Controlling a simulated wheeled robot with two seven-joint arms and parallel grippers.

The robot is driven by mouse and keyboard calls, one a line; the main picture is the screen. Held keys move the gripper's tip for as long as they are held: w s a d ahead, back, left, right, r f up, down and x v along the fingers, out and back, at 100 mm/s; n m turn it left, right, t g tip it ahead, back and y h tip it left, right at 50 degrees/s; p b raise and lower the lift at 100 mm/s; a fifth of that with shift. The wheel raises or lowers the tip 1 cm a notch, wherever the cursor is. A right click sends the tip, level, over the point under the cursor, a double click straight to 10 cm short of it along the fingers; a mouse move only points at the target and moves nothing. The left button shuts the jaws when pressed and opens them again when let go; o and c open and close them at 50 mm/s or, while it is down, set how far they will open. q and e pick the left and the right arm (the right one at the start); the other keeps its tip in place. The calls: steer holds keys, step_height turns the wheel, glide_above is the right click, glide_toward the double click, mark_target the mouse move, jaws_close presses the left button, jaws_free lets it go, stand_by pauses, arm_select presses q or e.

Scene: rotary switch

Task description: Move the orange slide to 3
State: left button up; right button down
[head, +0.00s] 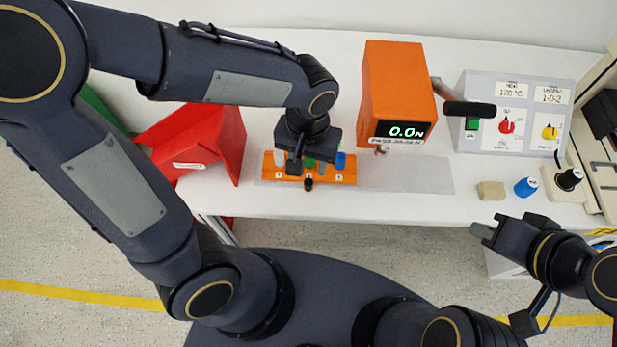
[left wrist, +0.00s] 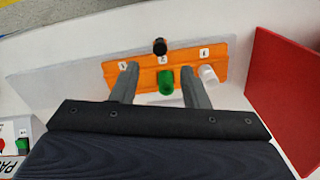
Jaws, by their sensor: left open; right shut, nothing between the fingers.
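The orange slide (head: 350,175) is a flat bar on a grey rail at the table's front edge. It carries numbered labels and white, green and blue pegs. It also shows in the left wrist view (left wrist: 220,55). A small black knob (head: 308,184) sits at its front edge. My left gripper (head: 307,166) is open, pointing down over the slide. In the left wrist view, its fingers (left wrist: 158,75) lie either side of the green peg (left wrist: 166,83); contact cannot be told. The white peg (left wrist: 208,74) is outside them. My right gripper (head: 482,231) is shut and empty, off the table's front edge.
A red bin (head: 205,140) stands left of the slide. An orange device (head: 396,90) reading 0.0 N stands behind the rail's right part. The bare rail (head: 415,176) extends right. A beige block (head: 490,191) and a blue cap (head: 526,187) lie further right.

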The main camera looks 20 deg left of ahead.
mark_target(309, 182)
arm_select(q)
step_height(309, 182, down, 8)
steer(key=shift+r+b, duration=0.1)
steer(key=shift+b, duration=0.25)
steer(key=shift+c, duration=0.2)
jaws_close()
